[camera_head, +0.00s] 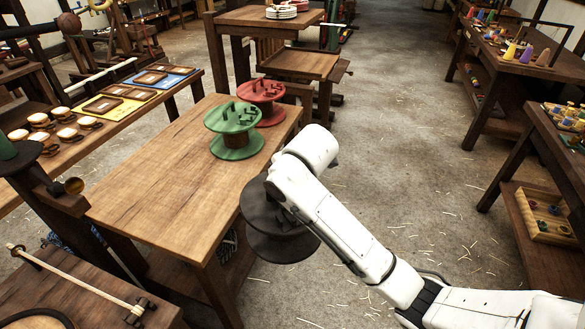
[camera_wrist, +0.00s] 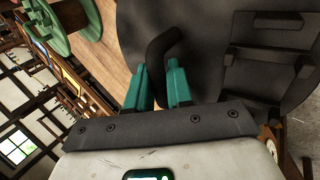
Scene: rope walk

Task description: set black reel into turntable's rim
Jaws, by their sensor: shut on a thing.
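The black reel (camera_head: 284,247) hangs at my arm's end, off the near right corner of the wooden table, with two round flanges and a narrower core. In the wrist view its dark flange (camera_wrist: 212,50) fills the upper right. My gripper (camera_wrist: 158,82) has its teal fingers shut on the reel's bent black handle (camera_wrist: 164,45). In the head view my arm hides the gripper and part of the reel. I cannot clearly make out a turntable; a round dark piece with a golden ring (camera_head: 38,318) is cut off at the bottom left.
A green reel (camera_head: 234,118) and a red reel (camera_head: 262,92) stand at the far end of the wooden table (camera_head: 165,190); its near part is clear. A low bench with a white rod (camera_head: 80,283) stands at lower left. Open floor (camera_head: 400,150) lies right.

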